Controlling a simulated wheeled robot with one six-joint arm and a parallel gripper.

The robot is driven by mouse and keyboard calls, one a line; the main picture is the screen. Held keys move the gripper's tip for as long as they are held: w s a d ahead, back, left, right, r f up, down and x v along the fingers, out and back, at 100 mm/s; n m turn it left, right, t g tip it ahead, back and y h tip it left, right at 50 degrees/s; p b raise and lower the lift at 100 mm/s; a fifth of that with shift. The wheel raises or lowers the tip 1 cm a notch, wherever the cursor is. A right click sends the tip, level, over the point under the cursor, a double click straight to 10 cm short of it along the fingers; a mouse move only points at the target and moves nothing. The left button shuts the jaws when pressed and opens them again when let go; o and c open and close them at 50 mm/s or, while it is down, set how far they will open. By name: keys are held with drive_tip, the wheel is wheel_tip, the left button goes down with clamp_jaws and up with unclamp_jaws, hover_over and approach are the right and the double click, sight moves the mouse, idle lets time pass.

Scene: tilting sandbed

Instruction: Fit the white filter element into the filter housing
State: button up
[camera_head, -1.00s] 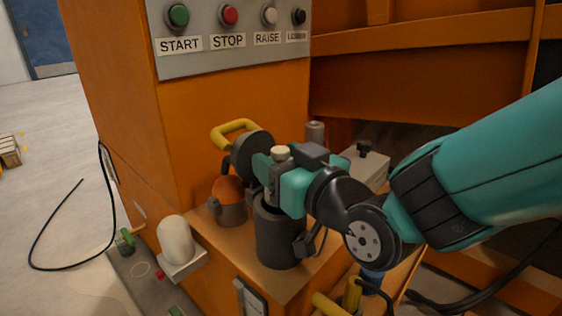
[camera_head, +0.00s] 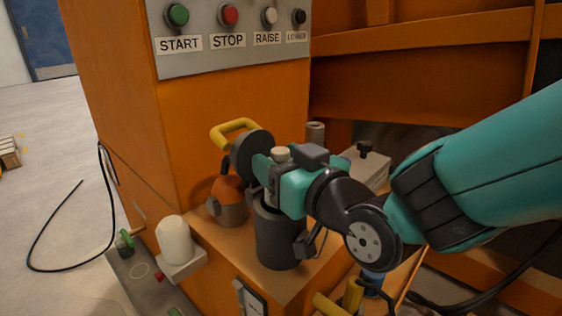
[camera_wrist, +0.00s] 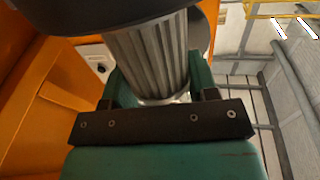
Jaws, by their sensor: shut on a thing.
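The filter element (camera_wrist: 148,55) is a pale pleated cylinder, held between the two green fingers of my gripper (camera_wrist: 158,85) in the wrist view. In the head view my gripper (camera_head: 269,176) is shut on it, with its cream end cap (camera_head: 280,153) showing above the fingers. The filter housing (camera_head: 278,238) is a dark grey upright can directly below. The element stands roughly upright at its mouth, and its lower end is hidden by the rim. In the wrist view the far end of the element meets a dark round body (camera_wrist: 120,14); how deep it sits I cannot tell.
A dark round lid (camera_head: 251,153) with a yellow handle (camera_head: 235,130) stands tilted behind the housing. An orange-domed grey fitting (camera_head: 228,203) is close on the left. A white cylinder (camera_head: 174,240) stands on a small ledge further left. A button panel (camera_head: 235,38) is above.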

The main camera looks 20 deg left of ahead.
drive_tip(key=shift+f+b, duration=2.1)
drive_tip(key=shift+f, duration=0.2)
drive_tip(key=o, duration=1.1)
drive_tip(key=shift+f, duration=0.1)
drive_tip(key=shift+d, duration=0.1)
drive_tip(key=b+v, duration=1.1)
drive_tip(key=v, duration=0.6)
drive_tip(key=shift+b, duration=0.4)
drive_tip(key=shift+d, duration=0.2)
